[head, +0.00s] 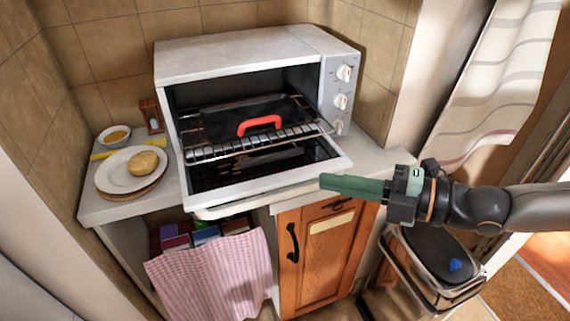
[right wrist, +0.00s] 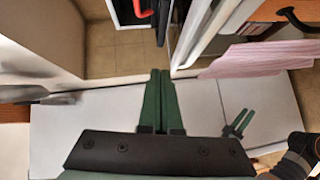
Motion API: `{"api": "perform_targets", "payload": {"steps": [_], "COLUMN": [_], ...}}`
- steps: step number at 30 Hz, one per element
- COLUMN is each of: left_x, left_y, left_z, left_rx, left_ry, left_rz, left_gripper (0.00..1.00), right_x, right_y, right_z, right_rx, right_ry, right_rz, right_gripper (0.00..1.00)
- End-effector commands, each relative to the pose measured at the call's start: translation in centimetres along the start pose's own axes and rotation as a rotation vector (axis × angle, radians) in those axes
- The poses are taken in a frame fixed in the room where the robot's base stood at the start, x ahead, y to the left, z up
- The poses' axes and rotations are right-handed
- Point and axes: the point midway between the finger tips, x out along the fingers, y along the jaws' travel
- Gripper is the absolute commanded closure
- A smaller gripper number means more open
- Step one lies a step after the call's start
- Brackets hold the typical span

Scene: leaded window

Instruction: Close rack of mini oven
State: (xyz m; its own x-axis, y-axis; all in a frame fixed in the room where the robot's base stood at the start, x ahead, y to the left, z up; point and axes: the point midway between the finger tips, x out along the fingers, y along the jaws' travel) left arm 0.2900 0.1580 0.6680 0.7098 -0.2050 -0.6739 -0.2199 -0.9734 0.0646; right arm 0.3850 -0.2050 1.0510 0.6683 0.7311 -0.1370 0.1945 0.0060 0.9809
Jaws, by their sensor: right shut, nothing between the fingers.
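The mini oven (head: 240,55) stands on the counter with its door (head: 262,182) folded down open. Its wire rack (head: 215,152) is slid part way out over the door. A dark tray (head: 215,125) and a red handle (head: 259,123) are at the rack. My right gripper (head: 325,182) is shut and empty, just right of the door's front corner, apart from the rack. Its fingers (right wrist: 160,75) point toward the oven area in the right wrist view, where part of the red handle shows at the top. My left gripper (right wrist: 243,117) appears there too, small, fingers apart and empty.
A plate with a bun (head: 142,163) and a small bowl (head: 115,134) stand left of the oven. A checked towel (head: 215,275) hangs below. A wooden cabinet (head: 320,250) and a lidded bin (head: 440,260) are at the lower right. Tiled walls enclose the counter.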

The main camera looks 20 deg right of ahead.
Motion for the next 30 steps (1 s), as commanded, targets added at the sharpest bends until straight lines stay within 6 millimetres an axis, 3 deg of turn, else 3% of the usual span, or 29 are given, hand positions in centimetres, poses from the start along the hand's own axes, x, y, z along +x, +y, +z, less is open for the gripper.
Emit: {"api": "perform_targets", "payload": {"steps": [8, 15, 23, 30], "left_x": [0.2, -1.1, -2.3, -3.4], "left_y": [0.1, -0.2, -1.1, -0.8], "left_z": [0.0, -1.9, -1.6, -2.5], "left_rx": [0.001, 0.003, -0.001, -0.002], "left_ry": [-0.001, 0.019, 0.003, -0.002], "left_rz": [0.004, -0.005, -0.027, -0.025], "left_gripper": [0.60, 0.60, 0.60, 0.60], "right_x": [2.5, 3.6, 5.2, 6.8], "right_y": [0.0, 0.4, 0.4, 0.4], "right_z": [0.0, 0.1, 0.0, 0.0], "right_rx": [0.003, 0.003, 0.004, 0.004], "right_ry": [0.001, -0.004, -0.001, -0.001], "right_rz": [0.005, 0.005, 0.004, 0.004], "right_gripper": [1.00, 1.00, 1.00, 1.00]}}
